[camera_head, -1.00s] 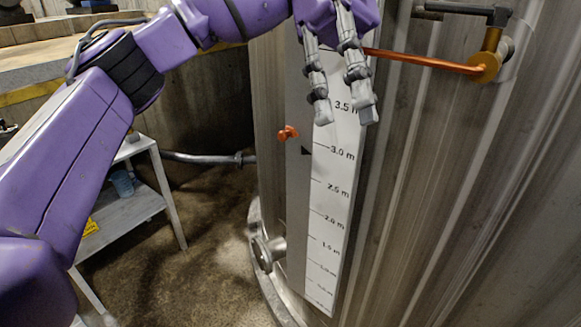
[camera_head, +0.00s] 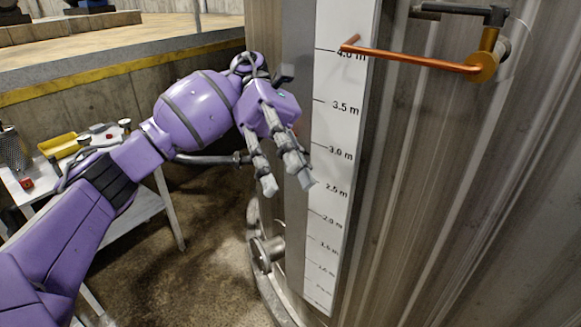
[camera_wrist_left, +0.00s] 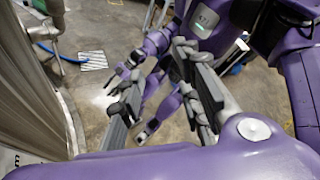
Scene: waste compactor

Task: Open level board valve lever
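The level board (camera_head: 325,215) is a white scale with metre marks, upright on the ribbed metal tank. An orange lever-like rod (camera_head: 420,60) runs across the board's top from a brass fitting (camera_head: 484,67); its free end is near the 4.0 m mark. My left gripper (camera_head: 287,183) is at the board's left side, around the 2.5–3.0 m height, well below the rod. Its fingers point down, apart and empty; they also show apart in the left wrist view (camera_wrist_left: 160,98). The small orange knob beside the board is hidden behind this gripper. My right gripper (camera_wrist_left: 125,76) shows small in the left wrist view, fingers spread.
A grey table (camera_head: 150,205) with a yellow tray (camera_head: 62,145) stands at the left, behind my left arm. A round metal flange (camera_head: 266,252) sticks out at the tank's lower left. A concrete ledge (camera_head: 120,40) runs along the back. The floor between table and tank is clear.

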